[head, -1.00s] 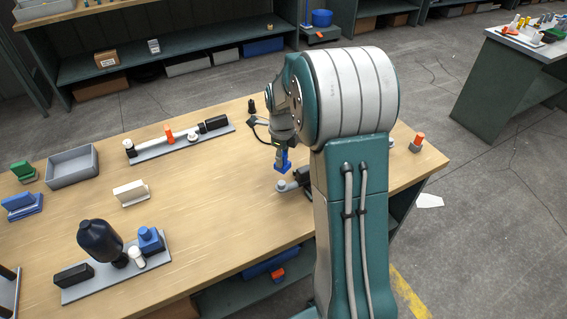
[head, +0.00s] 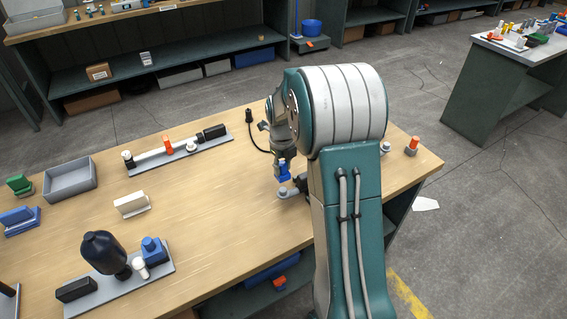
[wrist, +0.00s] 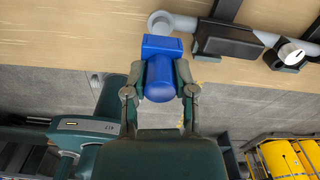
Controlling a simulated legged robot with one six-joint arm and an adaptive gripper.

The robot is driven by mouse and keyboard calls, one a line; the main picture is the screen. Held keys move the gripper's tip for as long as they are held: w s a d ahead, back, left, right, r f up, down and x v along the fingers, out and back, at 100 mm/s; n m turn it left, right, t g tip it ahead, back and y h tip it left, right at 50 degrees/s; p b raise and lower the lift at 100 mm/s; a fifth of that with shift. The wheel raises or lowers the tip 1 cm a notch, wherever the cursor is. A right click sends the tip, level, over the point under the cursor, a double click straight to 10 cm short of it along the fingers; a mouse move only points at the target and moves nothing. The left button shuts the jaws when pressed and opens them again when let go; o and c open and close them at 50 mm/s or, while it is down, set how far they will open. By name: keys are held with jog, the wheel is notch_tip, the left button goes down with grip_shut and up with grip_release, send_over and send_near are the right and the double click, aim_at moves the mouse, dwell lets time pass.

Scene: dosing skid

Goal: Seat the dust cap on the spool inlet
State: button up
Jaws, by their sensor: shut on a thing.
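A blue dust cap (wrist: 159,78) with a flat rectangular block at its far end is held between the two fingers of my gripper (wrist: 160,91) in the wrist view. In the head view the blue cap (head: 284,173) hangs below my wrist, close above a grey round pipe end (head: 283,194). In the wrist view the open grey pipe end, likely the spool inlet (wrist: 160,23), lies just beyond the cap's block. I cannot tell whether they touch. My arm hides most of the spool in the head view.
A dark clamp block (wrist: 228,41) holds the pipe right of the cap, and a white-topped knob (wrist: 290,54) sits further right. A plate with a dark bottle (head: 103,252), a grey tray (head: 70,180) and a pipe assembly (head: 178,150) stand left.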

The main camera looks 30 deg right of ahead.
aim_at(283, 189)
jog(key=shift+a+f, duration=0.15)
jog(key=shift+f, duration=0.65)
jog(key=shift+d+f, duration=0.2)
jog(key=shift+f, duration=0.4)
jog(key=shift+d+f, duration=0.15)
jog(key=shift+f, duration=0.65)
jog(key=shift+a, duration=0.2)
jog(key=shift+d, duration=0.15)
jog(key=shift+s+f, duration=0.1)
jog(key=shift+f, duration=1.3)
jog(key=o, duration=1)
jog(key=shift+r, duration=0.15)
